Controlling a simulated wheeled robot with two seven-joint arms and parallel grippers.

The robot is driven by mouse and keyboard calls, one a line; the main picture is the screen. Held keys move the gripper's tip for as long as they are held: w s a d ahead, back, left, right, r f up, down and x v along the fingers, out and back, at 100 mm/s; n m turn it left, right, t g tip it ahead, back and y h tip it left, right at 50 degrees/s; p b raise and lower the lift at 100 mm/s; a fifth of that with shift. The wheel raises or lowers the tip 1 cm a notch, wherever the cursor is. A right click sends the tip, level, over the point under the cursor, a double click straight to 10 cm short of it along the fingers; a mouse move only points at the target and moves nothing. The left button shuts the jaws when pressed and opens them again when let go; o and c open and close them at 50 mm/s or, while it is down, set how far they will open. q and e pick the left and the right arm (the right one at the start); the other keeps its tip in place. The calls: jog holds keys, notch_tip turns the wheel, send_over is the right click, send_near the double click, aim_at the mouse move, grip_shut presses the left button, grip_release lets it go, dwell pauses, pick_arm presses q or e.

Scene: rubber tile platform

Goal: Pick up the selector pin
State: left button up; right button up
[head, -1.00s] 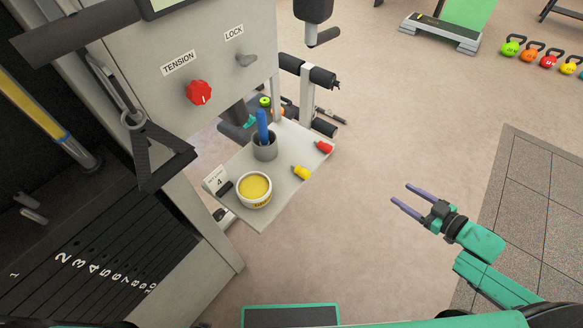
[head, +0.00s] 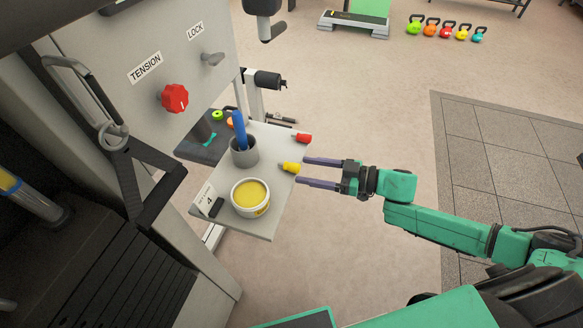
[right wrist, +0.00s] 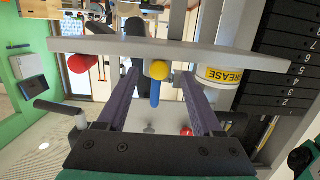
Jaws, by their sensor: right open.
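A small yellow-ended piece (head: 289,167) lies at the right edge of the grey shelf (head: 252,224), its end pointing outward. A similar red-ended piece (head: 303,138) lies farther back on the same edge. Which one is the selector pin, I cannot tell for sure. My right gripper (head: 302,170) is open and empty, its purple fingertips just right of the yellow end. In the right wrist view the yellow round end (right wrist: 157,70) shows between the open fingers, and the red end (right wrist: 80,63) lies left, outside them. My left gripper is not in view.
A grey cup (head: 244,153) with a blue-handled tool (head: 239,128) and an open grease tin (head: 250,196) stand on the shelf. A weight machine panel with a red tension knob (head: 175,98) rises behind.

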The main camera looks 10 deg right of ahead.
aim_at(298, 166)
jog(key=x, duration=0.3)
jog(key=shift+w+a, duration=0.25)
jog(key=shift+s, duration=0.1)
grip_shut()
jog(key=shift+r, duration=0.1)
